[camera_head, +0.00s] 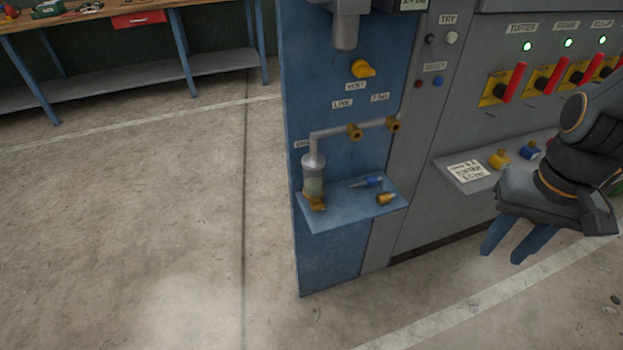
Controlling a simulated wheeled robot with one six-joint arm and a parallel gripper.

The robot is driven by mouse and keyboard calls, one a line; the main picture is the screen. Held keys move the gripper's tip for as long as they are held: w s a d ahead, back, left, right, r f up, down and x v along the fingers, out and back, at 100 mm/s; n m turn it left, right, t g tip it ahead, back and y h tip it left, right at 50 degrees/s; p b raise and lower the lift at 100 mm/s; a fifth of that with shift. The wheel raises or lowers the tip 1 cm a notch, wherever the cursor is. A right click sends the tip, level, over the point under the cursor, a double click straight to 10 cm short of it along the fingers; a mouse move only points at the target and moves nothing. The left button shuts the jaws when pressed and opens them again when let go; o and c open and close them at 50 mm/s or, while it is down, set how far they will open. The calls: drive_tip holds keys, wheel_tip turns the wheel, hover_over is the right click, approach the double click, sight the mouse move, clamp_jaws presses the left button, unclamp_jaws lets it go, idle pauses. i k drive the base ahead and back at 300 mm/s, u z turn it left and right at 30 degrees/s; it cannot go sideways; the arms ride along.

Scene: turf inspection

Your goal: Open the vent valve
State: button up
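A yellow knob (362,69) is on the upper part of the blue panel (320,80), just above a label (355,87) that reads "VENT". Its pointed end is toward the left. My gripper (502,257) is at the right, in front of the grey cabinet and well below and to the right of the knob. Its two blue fingers point down, apart from each other, with nothing seen between them. Nothing hides the knob.
A grey pipe with yellow fittings (354,131) runs below the labels to a clear bowl (313,180). A small blue shelf (345,212) holds loose parts. Red-handled switches (514,82) line the grey cabinet. A workbench (100,17) stands back left; the left floor is clear.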

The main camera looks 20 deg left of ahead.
sight(360, 68)
drive_tip(key=u, duration=0.55)
drive_tip(key=k, duration=0.7)
drive_tip(key=u, duration=0.8)
drive_tip(key=i, duration=0.45)
drive_tip(key=z, duration=0.1)
